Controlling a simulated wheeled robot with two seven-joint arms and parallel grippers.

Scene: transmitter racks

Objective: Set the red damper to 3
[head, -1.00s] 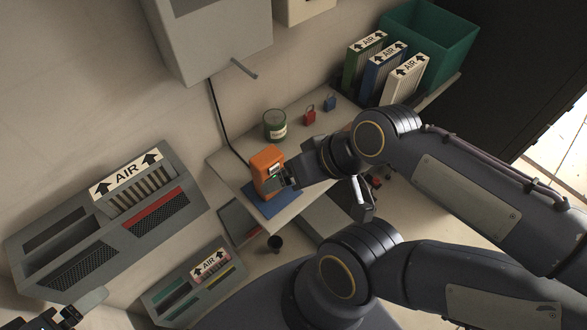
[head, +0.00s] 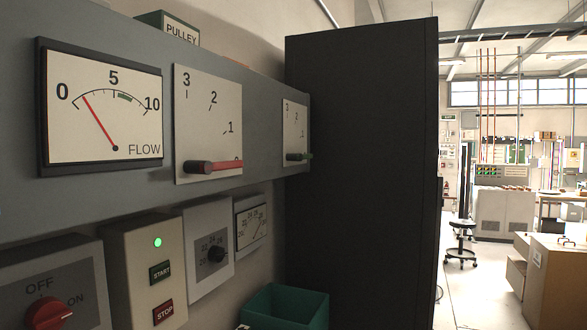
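The red damper is a red lever (head: 215,167) with a dark round pivot on a white plate (head: 208,128) marked 3, 2, 1 and a partly covered 0. The lever lies level, pointing right at the lowest mark, with the 3 straight up from the pivot. To its left, the FLOW gauge (head: 100,112) has a red needle between 0 and 5, nearer 0. Neither of my grippers is in view.
A teal bin (head: 286,308) is below. A tall dark cabinet (head: 360,170) stands right.

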